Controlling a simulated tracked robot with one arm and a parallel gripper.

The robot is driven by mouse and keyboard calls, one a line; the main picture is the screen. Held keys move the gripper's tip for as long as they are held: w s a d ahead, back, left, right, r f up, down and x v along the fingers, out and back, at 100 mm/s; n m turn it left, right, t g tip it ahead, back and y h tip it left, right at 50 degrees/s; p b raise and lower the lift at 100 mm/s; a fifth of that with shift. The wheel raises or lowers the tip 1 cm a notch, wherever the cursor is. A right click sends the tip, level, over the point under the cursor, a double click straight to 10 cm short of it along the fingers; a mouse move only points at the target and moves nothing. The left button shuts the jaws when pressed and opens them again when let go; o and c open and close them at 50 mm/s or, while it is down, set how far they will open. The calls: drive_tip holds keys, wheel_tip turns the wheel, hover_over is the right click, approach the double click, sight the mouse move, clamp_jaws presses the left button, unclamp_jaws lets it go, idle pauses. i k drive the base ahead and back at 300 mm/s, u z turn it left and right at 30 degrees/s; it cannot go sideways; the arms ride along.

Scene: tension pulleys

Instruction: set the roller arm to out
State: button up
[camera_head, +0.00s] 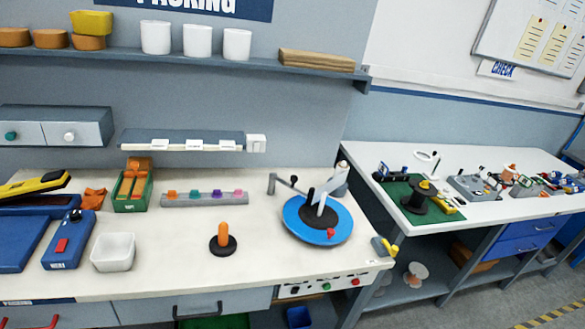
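My gripper does not show in the head view. I cannot tell for sure which part is the roller arm. On the right-hand bench, a green board (400,191) carries a black spool (414,203) and small fittings, with a white ring on a stand (427,156) behind it. Right of it stands a grey block with black levers (468,188). On the left bench, a bent grey arm with a dark end (284,184) stands beside a blue round turntable (306,226). The parts are too small to read any in or out setting.
The left bench (180,255) also holds an orange peg on a black base (223,239), a white bin (113,252) and a rail with coloured knobs (204,198). A shelf (200,57) runs above. A gap separates the benches at the front; the floor (480,305) at lower right is clear.

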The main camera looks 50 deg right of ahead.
sight(272, 176)
drive_tip(key=z, duration=0.3)
drive_tip(key=i, duration=1.25)
drive_tip(key=z, duration=1.25)
drive_tip(key=i, duration=0.8)
drive_tip(key=z, duration=0.5)
drive_tip(key=k, duration=0.85)
drive_tip(key=z, duration=0.2)
drive_tip(key=i, duration=0.85)
drive_tip(key=u, duration=0.15)
